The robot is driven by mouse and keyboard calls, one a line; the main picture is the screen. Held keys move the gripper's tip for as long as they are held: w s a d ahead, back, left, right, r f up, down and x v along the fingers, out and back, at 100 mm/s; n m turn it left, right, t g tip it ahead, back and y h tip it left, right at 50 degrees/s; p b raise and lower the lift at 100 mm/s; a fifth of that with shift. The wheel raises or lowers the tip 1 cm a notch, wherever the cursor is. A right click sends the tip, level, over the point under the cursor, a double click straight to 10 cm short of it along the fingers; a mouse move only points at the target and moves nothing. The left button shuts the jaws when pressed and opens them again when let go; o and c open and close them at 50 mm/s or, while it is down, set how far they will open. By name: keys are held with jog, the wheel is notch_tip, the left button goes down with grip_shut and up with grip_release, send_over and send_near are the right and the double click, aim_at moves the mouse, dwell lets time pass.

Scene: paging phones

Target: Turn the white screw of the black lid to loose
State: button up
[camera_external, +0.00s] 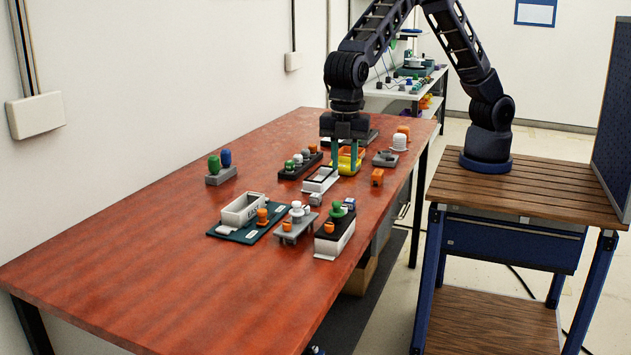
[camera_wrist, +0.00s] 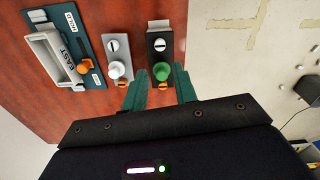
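The black lid (camera_external: 331,227) tops a white box near the table's right edge, with a green knob, an orange knob and a small pale screw on it. In the wrist view the black lid (camera_wrist: 152,55) is upper middle, and its white slotted screw (camera_wrist: 159,44) is at the far end beyond the green knob (camera_wrist: 161,71). My gripper (camera_external: 346,172) is open and empty, above the table and back from the lid. In the wrist view its green fingers (camera_wrist: 160,72) appear on either side of the green knob, without visible contact. The orange knob (camera_wrist: 163,86) shows between them.
A grey block (camera_wrist: 119,62) with a white knob and another slotted screw stands beside the lid. Left of it is a teal board (camera_external: 247,229) with a white tray. A yellow bin (camera_external: 350,160) and small parts stand near my gripper. The table's front left is clear.

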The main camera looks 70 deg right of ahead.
aim_at(343, 206)
jog(key=shift+o, duration=1.4)
jog(key=shift+n, duration=0.6)
notch_tip(343, 206, down, 11)
grip_shut()
